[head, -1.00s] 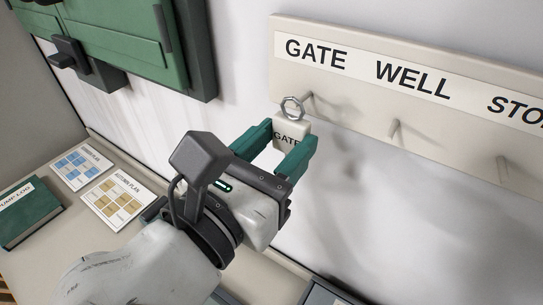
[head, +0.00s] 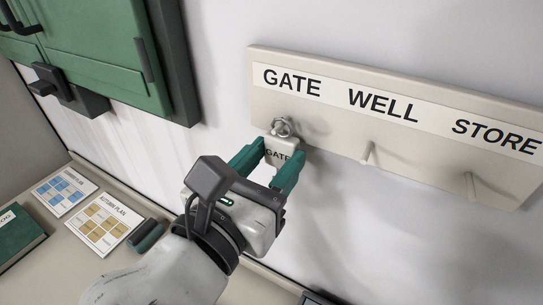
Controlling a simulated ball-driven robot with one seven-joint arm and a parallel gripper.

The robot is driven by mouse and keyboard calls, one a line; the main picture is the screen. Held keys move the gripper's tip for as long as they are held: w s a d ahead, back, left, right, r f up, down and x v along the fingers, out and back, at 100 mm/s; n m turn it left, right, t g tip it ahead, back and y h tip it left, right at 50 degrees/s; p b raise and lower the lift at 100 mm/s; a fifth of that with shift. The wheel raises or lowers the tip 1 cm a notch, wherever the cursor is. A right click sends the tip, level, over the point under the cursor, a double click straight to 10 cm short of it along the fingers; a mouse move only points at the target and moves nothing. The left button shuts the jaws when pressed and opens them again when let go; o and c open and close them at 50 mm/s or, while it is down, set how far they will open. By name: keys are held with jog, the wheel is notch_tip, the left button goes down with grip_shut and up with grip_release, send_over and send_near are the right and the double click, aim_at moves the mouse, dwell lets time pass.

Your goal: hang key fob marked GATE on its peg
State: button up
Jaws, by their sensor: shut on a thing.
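The key fob (head: 281,152) is a pale tag marked GATE with a metal ring (head: 282,127) at its top. My gripper (head: 275,164) is shut on the fob, with a green finger on each side of it. The fob is upright, label facing me. The peg board (head: 330,115) is on the wall, with labels GATE, WELL and STORE. The ring is at the peg under GATE, which is mostly hidden behind it. I cannot tell whether the peg passes through the ring. The WELL peg (head: 368,154) and the STORE peg (head: 470,186) are bare.
A green cabinet (head: 95,62) with a dark latch hangs on the wall at upper left. On the counter are two printed plan cards (head: 104,224) (head: 64,191), a green book (head: 18,234) and a dark cylindrical thing (head: 147,236). The wall below the board is clear.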

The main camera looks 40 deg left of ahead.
dwell(0.3)
jog(key=o, duration=1.1)
jog(key=shift+s, duration=0.1)
jog(key=b+v, duration=0.1)
jog(key=v, duration=0.9)
jog(key=shift+s, duration=0.3)
